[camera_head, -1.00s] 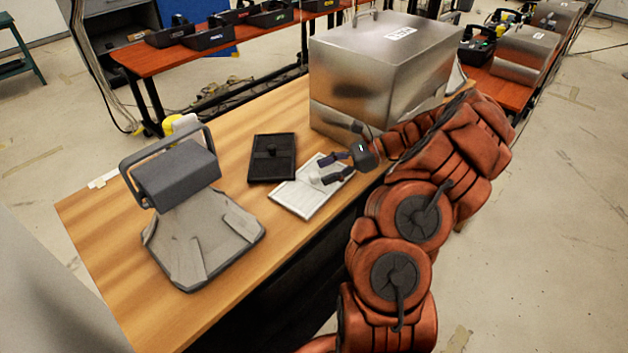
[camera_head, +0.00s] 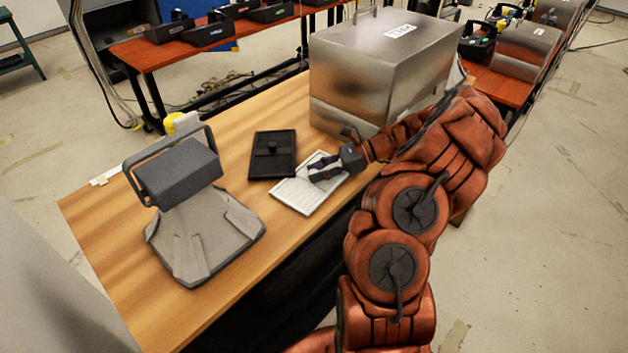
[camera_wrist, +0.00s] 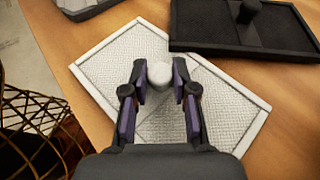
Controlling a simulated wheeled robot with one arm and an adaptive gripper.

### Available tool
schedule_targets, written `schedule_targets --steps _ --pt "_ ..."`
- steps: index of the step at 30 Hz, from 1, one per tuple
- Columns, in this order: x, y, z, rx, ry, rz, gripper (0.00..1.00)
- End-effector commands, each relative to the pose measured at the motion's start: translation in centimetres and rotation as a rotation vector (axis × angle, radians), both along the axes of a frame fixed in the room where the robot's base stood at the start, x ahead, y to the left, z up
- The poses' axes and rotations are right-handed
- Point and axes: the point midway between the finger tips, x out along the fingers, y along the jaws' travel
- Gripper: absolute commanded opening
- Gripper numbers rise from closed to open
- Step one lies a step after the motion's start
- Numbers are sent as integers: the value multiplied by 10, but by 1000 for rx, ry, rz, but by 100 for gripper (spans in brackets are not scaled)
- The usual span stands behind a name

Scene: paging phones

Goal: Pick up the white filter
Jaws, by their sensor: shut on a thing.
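The white filter (camera_head: 295,197) is a flat, framed rectangular panel with a mesh face and a round white knob in its middle. It lies on the wooden table. In the wrist view the filter (camera_wrist: 220,110) fills the middle, and its knob (camera_wrist: 160,74) sits between my fingertips. My gripper (camera_head: 318,170) is over the filter, with its fingers closed on the knob; it also shows in the wrist view (camera_wrist: 160,80). In the head view the gripper hides the knob and part of the panel.
A black panel with a knob (camera_head: 262,166) lies close beside the filter on the table (camera_head: 110,230). A large metal box (camera_head: 350,75) stands behind my gripper. A grey device with a handle (camera_head: 215,235) stands at the left. Bare table lies between it and the filter.

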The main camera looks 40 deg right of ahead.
Motion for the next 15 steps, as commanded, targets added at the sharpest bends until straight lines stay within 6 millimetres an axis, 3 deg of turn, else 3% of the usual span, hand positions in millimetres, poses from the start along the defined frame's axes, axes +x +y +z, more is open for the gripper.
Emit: schedule_targets --steps 10,15 --pt "0 0 1 0 0 0 0" --pt "0 0 11 0 -1 0 0"
